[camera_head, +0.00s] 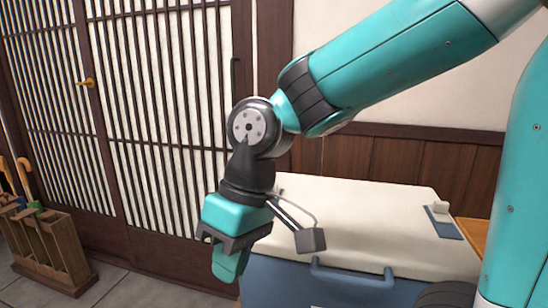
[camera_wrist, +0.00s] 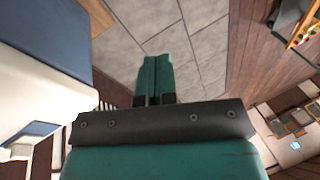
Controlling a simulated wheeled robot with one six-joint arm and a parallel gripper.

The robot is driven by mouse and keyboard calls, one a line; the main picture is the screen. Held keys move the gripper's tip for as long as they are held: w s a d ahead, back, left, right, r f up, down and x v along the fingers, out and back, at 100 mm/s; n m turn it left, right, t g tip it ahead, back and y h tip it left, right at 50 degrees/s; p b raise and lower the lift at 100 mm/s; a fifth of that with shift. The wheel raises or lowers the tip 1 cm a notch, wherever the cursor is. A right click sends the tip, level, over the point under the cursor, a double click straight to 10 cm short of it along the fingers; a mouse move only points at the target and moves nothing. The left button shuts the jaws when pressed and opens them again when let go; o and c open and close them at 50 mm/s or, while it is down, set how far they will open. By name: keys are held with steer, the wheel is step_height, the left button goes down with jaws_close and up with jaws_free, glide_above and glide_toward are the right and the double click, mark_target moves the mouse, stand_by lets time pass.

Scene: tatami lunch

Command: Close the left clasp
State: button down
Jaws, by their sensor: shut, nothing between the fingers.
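A cooler box has a white lid (camera_head: 360,215) and a blue body (camera_head: 290,278) with a blue front handle (camera_head: 345,275). On the lid's right end is a clasp (camera_head: 440,212), a white piece above a blue plate. The left clasp is not visible in the head view; my arm covers that side. In the wrist view the cooler's white part (camera_wrist: 55,93) fills the left, with a blue plate (camera_wrist: 32,131) and a small white piece at the lower left edge. My gripper (camera_head: 228,268) points down at the cooler's left end, fingers together and empty (camera_wrist: 155,65). Contact cannot be told.
A wooden umbrella stand (camera_head: 45,245) with several handles stands at the far left by a slatted sliding door (camera_head: 160,110). Grey floor tiles (camera_wrist: 185,35) are open below my gripper. A wood-panelled wall (camera_head: 400,165) runs behind the cooler.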

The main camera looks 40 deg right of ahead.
steer(key=w+d+r+m+g+p, duration=0.1)
steer(key=w+d+r+m+p, duration=0.3)
steer(key=w+d+r+p, duration=0.45)
steer(key=w+d+r+m+p, duration=0.35)
steer(key=w+p, duration=0.25)
steer(key=w, duration=0.5)
steer(key=w+d+f+m+p, duration=0.1)
steer(key=w+d+m+p, duration=0.2)
steer(key=d, duration=0.5)
steer(key=w+d+f+m+g+p, duration=0.1)
steer(key=w+d+m+p, duration=0.2)
steer(key=d+p, duration=0.3)
steer(key=d+m, duration=0.1)
steer(key=d, duration=0.2)
steer(key=shift+w+d+f+g, duration=0.15)
steer(key=shift+w+f+g, duration=0.1)
steer(key=shift+f+g, duration=0.1)
steer(key=shift+m, duration=0.25)
steer(key=x, duration=0.9)
steer(key=shift+f, duration=0.25)
steer(key=s+a, duration=0.2)
steer(key=shift+a+f+p, duration=0.15)
steer(key=shift+a+p, duration=0.15)
steer(key=shift+p, duration=0.1)
steer(key=shift+s+a+f, duration=0.15)
steer(key=shift+s+a, duration=0.15)
steer(key=shift+a, duration=0.05)
